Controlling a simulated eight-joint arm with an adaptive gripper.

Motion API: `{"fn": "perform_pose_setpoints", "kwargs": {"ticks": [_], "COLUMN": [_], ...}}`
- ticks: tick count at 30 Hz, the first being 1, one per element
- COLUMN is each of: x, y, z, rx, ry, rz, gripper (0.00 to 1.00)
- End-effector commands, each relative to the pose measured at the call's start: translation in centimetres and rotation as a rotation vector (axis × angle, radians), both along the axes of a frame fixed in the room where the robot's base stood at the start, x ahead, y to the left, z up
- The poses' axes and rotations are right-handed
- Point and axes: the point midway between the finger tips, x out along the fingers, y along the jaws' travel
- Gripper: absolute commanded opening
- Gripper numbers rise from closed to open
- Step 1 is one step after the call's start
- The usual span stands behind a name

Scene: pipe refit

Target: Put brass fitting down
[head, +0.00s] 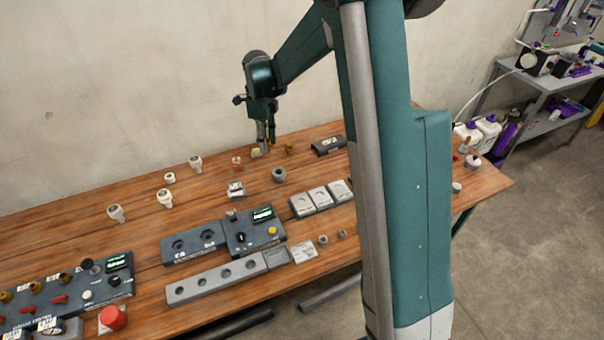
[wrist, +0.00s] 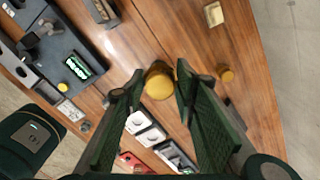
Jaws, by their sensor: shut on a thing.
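The brass fitting (wrist: 159,82) sits between the two fingertips of my gripper (wrist: 157,90) in the wrist view, with its round yellow end showing. My gripper (head: 263,143) points down at the back of the wooden table in the head view. It is shut on the fitting (head: 256,153), which shows low at the fingertips. I cannot tell whether the fitting touches the table. A second brass piece (head: 289,146) stands just to the right of the gripper, and a similar round one (wrist: 226,74) shows right of the fingers in the wrist view.
The wooden table (head: 350,215) holds several pale fittings at the left, a grey ring (head: 279,175), a dark block (head: 328,145) and white tiles (head: 320,196). A dark control box (head: 253,230) with a green display stands nearer the front.

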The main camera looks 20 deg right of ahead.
Motion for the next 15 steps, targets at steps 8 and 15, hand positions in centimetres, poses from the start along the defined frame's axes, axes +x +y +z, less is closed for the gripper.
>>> {"fn": "perform_pose_setpoints", "kwargs": {"ticks": [8,15], "x": [-1.1,-2.2], "y": [-7.8,-12.5], "z": [0.0,0.0], "rx": [0.0,0.0], "ry": [0.0,0.0], "rz": [-0.096,-0.154], "gripper": [0.15,0.15]}}
